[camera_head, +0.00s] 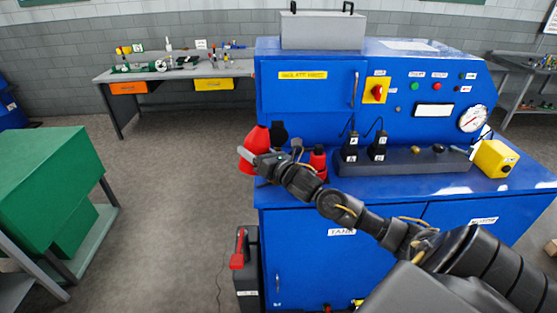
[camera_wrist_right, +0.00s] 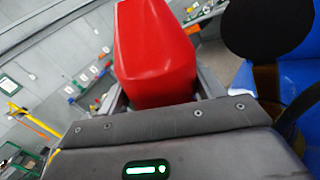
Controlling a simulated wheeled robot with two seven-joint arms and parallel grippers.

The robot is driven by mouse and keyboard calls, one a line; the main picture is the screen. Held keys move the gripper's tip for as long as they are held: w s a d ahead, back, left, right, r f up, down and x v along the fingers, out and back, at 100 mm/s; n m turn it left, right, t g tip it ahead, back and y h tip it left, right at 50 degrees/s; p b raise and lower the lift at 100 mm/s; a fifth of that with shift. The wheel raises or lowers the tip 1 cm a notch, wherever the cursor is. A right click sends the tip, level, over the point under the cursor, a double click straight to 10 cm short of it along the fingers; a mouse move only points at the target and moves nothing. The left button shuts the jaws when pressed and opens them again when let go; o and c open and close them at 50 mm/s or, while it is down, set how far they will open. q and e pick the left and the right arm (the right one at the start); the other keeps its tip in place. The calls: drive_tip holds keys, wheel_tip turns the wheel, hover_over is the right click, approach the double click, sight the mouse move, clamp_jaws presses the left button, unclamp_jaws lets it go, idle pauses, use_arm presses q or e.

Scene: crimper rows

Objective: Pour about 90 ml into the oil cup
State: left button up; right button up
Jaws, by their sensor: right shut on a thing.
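My right gripper (camera_head: 267,164) is shut on a red container (camera_head: 250,148) at the left front edge of the blue bench. In the right wrist view the red container (camera_wrist_right: 155,55) sits between the fingers. Its spout and any liquid are hidden, and I cannot tell its exact tilt. A black rounded thing (camera_head: 279,132), perhaps the oil cup, shows just behind and right of the container. It is also at the upper right of the wrist view (camera_wrist_right: 268,28), apart from the gripper. No opening or fill level shows. My left gripper is out of view.
A second red container (camera_head: 318,160) stands on the blue bench (camera_head: 430,190) behind my right wrist. A dark block (camera_head: 405,160) bears black plugs, with a yellow box (camera_head: 495,158) to its right. A black can with a red handle (camera_head: 243,262) is on the floor.

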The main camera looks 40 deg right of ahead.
sight(256, 140)
drive_tip(key=shift+w+a+f+n+b, duration=0.1)
drive_tip(key=shift+a+f+n+b, duration=0.05)
drive_tip(key=shift+f+n+b, duration=0.5)
drive_tip(key=shift+a+f+n+b, duration=0.15)
drive_tip(key=shift+f+n+b, duration=0.1)
drive_tip(key=shift+n+b, duration=0.1)
drive_tip(key=shift+a+f+n+g+b, duration=0.15)
drive_tip(key=shift+n+g+b, duration=0.3)
drive_tip(key=shift+n, duration=0.65)
wheel_tip(256, 140, up, 7)
drive_tip(key=p, duration=0.4)
